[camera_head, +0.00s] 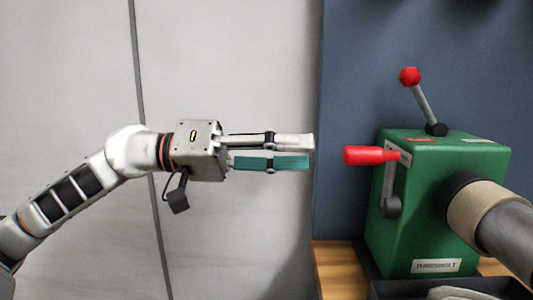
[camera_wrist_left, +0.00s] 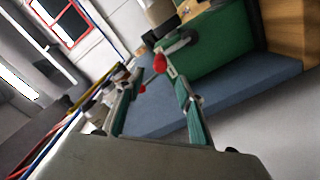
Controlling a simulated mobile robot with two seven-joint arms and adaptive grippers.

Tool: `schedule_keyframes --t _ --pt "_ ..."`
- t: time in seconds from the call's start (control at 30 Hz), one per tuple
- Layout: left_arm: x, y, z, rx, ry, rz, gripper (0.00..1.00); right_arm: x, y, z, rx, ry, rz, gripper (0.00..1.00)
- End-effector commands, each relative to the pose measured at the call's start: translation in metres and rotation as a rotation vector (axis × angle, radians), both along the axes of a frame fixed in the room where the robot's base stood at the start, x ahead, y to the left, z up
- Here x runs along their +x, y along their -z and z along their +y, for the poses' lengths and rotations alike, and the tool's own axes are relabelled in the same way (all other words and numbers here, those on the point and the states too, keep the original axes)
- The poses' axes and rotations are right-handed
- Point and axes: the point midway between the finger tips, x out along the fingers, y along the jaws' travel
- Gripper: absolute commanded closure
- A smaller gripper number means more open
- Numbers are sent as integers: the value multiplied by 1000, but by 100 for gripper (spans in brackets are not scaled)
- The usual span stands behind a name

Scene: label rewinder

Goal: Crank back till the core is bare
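The green rewinder box (camera_head: 440,160) stands at the right of the head view. Its crank has a red grip (camera_head: 368,155) pointing left and a grey arm (camera_head: 390,182) hanging down to a dark hub. A tan band, seemingly the core (camera_head: 472,212), sits around the shaft at the box's right, beside a thick grey cylinder (camera_head: 510,240) that runs off the frame. My left gripper (camera_head: 311,152) is open and empty, just left of the red grip and apart from it. In the left wrist view the red grip (camera_wrist_left: 160,62) shows beyond the parted fingertips. My right gripper is not in view.
A lever with a red knob (camera_head: 410,76) rises from the box top. The box stands on a wooden surface (camera_head: 335,270). The space left of the crank is clear apart from my arm.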

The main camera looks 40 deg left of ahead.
Motion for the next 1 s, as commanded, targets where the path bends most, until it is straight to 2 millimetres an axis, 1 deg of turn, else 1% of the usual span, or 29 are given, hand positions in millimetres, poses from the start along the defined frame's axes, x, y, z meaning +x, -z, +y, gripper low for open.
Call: schedule_keyframes --t 0.5,1.0 --pt "-22 0 28 0 2 1 63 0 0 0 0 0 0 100" --pt "-24 0 30 2 0 -1 63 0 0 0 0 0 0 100"
